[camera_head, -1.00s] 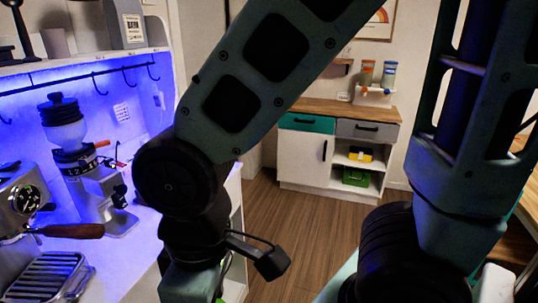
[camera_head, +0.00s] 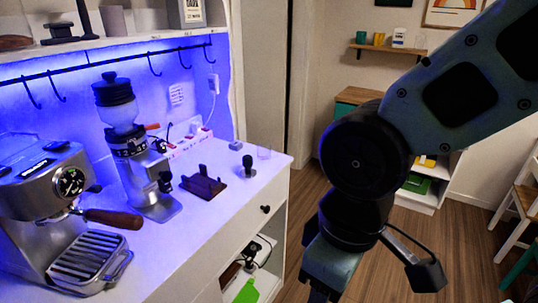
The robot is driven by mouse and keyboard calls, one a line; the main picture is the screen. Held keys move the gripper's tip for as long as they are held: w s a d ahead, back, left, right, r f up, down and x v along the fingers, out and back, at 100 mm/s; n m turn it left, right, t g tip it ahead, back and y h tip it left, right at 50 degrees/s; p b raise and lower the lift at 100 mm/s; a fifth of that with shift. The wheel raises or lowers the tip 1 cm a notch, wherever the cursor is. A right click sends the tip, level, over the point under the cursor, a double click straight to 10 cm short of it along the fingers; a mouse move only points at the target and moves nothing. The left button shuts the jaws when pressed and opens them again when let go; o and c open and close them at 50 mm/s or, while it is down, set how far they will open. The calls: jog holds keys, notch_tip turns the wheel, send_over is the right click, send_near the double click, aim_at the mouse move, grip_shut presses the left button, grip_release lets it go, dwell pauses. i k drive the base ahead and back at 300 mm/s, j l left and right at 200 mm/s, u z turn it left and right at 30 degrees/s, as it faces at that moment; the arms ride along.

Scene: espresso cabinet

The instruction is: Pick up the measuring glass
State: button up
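A small clear glass (camera_head: 264,153), which looks like the measuring glass, stands on the white counter (camera_head: 222,220) near its far right corner. It is faint and see-through. My gripper (camera_head: 320,294) hangs at the bottom edge of the view, to the right of the counter and apart from the glass. Its fingertips are cut off by the frame, so I cannot see whether it is open or shut.
An espresso machine (camera_head: 40,190) and a grinder (camera_head: 140,175) stand on the counter's left. A dark stand (camera_head: 203,183) and a black-handled tamper (camera_head: 249,166) sit near the glass. A power strip (camera_head: 190,141) lies by the wall.

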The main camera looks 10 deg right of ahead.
aim_at(264, 150)
jog(key=u, duration=1.25)
jog(key=z, duration=1.25)
jog(key=i+j+u, duration=0.1)
jog(key=i, duration=0.25)
jog(key=i+j+u, duration=0.1)
jog(key=i+j, duration=0.15)
jog(key=i, duration=0.1)
